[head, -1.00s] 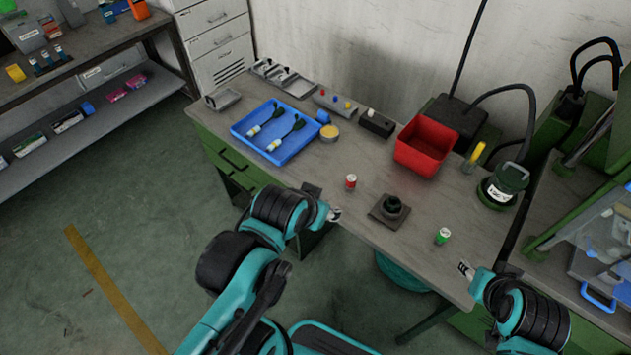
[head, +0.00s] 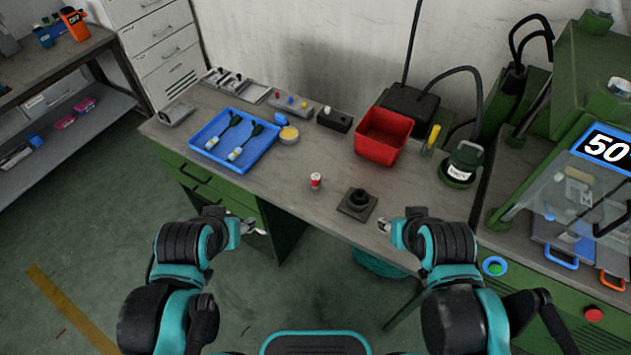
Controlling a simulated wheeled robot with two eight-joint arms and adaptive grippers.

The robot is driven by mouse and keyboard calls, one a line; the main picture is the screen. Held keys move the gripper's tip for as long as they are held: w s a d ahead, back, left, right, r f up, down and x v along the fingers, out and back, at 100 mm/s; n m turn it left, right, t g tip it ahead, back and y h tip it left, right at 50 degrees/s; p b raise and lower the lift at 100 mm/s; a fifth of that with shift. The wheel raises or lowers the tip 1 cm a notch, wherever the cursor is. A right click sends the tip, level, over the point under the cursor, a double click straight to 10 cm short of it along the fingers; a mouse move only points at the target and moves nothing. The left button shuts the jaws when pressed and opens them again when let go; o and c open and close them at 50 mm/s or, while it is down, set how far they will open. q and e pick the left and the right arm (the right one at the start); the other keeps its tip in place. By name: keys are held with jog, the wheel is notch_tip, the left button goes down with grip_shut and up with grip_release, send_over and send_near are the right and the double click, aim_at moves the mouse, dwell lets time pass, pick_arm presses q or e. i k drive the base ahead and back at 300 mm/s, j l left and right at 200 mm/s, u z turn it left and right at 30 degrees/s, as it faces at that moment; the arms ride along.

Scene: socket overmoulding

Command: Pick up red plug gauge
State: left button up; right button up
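The red plug gauge (head: 316,181) is a small red cylinder with a white part, standing upright on the grey workbench (head: 290,205). It is left of a dark round fixture on a square plate (head: 357,201). My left gripper (head: 252,227) is at the bench's front edge, left of and nearer than the red gauge, apart from it. It looks open and empty. My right gripper (head: 384,226) is at the front edge, right of the red gauge and just in front of the fixture plate. It also looks open and empty. The green-topped gauge does not show now.
A blue tray (head: 263,163) with two dark-handled tools is at the left of the bench. A red bin (head: 383,136), a dark green pot (head: 462,163) and a yellow-handled tool (head: 431,140) stand at the back right. A green machine (head: 560,110) is at the right. Bench around the red gauge is clear.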

aim_at(314, 177)
jog(key=i+j+z, duration=0.15)
jog(key=j, duration=0.15)
jog(key=i+j+z, duration=0.15)
jog(key=j, duration=0.2)
jog(key=i+j+z, duration=0.15)
jog(key=j, duration=0.2)
jog(key=i+j+z, duration=0.15)
jog(key=j, duration=0.2)
jog(key=z, duration=0.95)
jog(key=k+l, duration=0.05)
